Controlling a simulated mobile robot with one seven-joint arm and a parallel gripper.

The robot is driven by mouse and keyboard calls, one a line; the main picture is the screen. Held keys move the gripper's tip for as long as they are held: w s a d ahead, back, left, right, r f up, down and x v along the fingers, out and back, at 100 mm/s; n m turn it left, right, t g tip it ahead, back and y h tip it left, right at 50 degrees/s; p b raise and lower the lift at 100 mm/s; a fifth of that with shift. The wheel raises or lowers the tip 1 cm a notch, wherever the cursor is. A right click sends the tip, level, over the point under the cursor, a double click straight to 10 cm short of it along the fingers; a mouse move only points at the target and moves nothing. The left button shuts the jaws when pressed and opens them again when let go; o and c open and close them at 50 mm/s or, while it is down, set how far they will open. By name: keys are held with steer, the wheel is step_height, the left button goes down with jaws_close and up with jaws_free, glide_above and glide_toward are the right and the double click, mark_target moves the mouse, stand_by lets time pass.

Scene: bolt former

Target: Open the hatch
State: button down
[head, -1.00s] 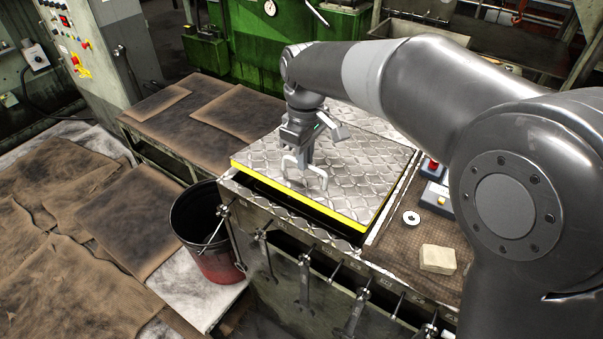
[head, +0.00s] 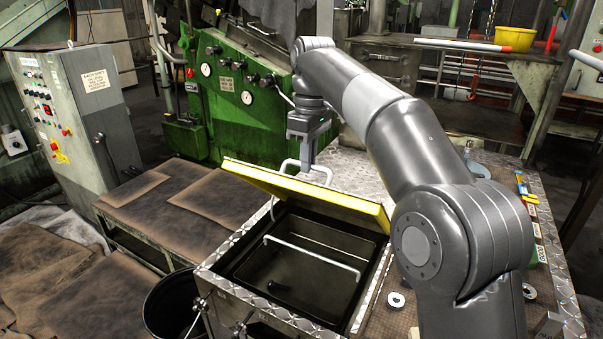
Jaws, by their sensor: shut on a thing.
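The hatch (head: 306,196) is a metal plate lid with a yellow edge on top of the bench box. It is tilted up, its front edge raised and its far side low, and its underside partly shows. A pale bar handle (head: 322,172) stands on its upper face, partly hidden by the edge. My gripper (head: 307,168) is above and behind the raised edge, shut on the handle. Below the lid the dark opening (head: 310,262) is uncovered. A light metal bar (head: 312,254) spans it, and a small dark object (head: 277,285) lies inside.
A dark bucket (head: 168,305) stands left of the box. Metal rings (head: 397,299) lie on the bench to the right. A green machine with gauges (head: 240,90) stands behind. A table with leather-like sheets (head: 170,210) is at the left.

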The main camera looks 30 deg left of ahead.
steer(key=shift+w+d, duration=0.2)
steer(key=shift+w, duration=0.9)
steer(key=c, duration=1.7)
jaws_free()
steer(key=shift+w, duration=0.1)
steer(key=shift+c, duration=0.2)
steer(key=shift+o, duration=1.3)
steer(key=shift+a+r, duration=0.1)
steer(key=shift+r, duration=0.05)
steer(key=shift+s, duration=0.2)
steer(key=shift+r, duration=0.1)
steer(key=shift+s, duration=0.15)
